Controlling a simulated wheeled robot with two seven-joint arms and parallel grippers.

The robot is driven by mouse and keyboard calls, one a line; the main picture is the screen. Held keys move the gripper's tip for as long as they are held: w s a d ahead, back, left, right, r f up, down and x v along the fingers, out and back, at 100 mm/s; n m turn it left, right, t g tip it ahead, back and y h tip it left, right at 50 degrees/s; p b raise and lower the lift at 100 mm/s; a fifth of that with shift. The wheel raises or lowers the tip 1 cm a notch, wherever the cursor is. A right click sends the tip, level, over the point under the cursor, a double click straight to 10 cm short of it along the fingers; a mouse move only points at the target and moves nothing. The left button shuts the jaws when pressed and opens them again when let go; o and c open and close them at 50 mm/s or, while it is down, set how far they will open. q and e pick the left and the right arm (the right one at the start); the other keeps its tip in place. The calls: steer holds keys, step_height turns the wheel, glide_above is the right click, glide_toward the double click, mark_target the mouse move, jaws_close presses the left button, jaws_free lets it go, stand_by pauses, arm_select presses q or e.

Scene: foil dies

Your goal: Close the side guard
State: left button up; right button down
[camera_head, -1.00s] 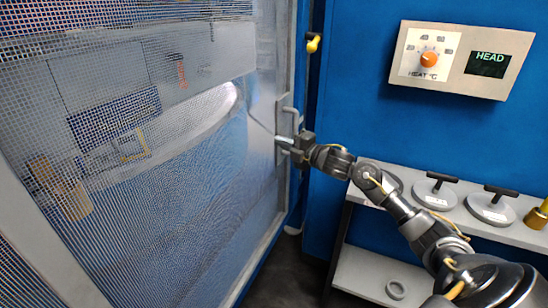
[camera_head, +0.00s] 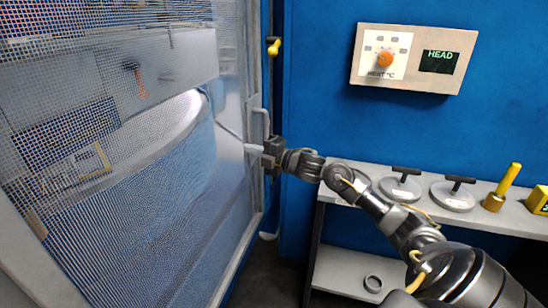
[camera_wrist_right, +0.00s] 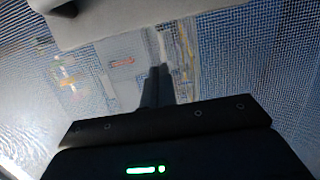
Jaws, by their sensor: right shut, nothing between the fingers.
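The side guard is a large mesh panel (camera_head: 150,200) in a grey frame, filling the left of the head view. A grey upright handle (camera_head: 264,120) is on its right edge, close to the blue cabinet wall. My right gripper (camera_head: 256,149) is at the handle's lower part, fingers shut with nothing between them. I cannot tell whether it touches the handle or the frame. In the right wrist view the shut fingers (camera_wrist_right: 157,86) point at the mesh (camera_wrist_right: 225,70), with a blurred pale bar across the top. My left gripper is not in view.
A yellow knob (camera_head: 273,46) is by the guard's upper right edge. A HEAT control box (camera_head: 407,58) is on the blue wall (camera_head: 325,110). Below is a grey shelf (camera_head: 335,180) with black-handled round dies (camera_head: 400,188) and a brass-coloured tool (camera_head: 497,195).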

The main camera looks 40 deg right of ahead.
steer(key=b+v, duration=0.2)
steer(key=v, duration=0.7)
steer(key=shift+d, duration=0.35)
steer(key=shift+f, duration=0.1)
